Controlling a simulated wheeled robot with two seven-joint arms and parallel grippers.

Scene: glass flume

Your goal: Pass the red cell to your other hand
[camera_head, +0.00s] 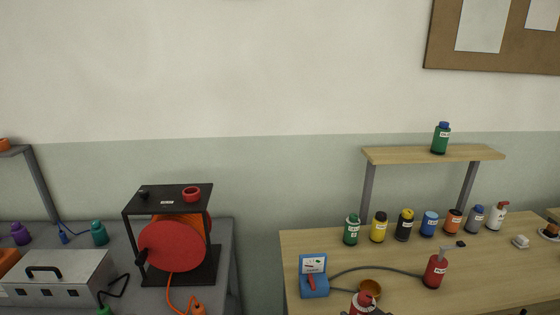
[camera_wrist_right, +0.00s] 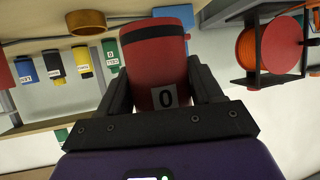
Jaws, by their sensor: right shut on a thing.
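The red cell (camera_wrist_right: 158,55) is a red cylinder with a dark band and a white label reading 0. It sits between the two dark fingers of my right gripper (camera_wrist_right: 160,80), which is shut on it. In the head view the red cell (camera_head: 363,302) shows at the bottom edge, in front of the wooden table, partly cut off. Only small dark bits of my right gripper show beside it there. My left gripper is not in the head view.
A shelf (camera_head: 400,155) stands above. At left are a cable reel (camera_head: 172,247) and metal box (camera_head: 60,275).

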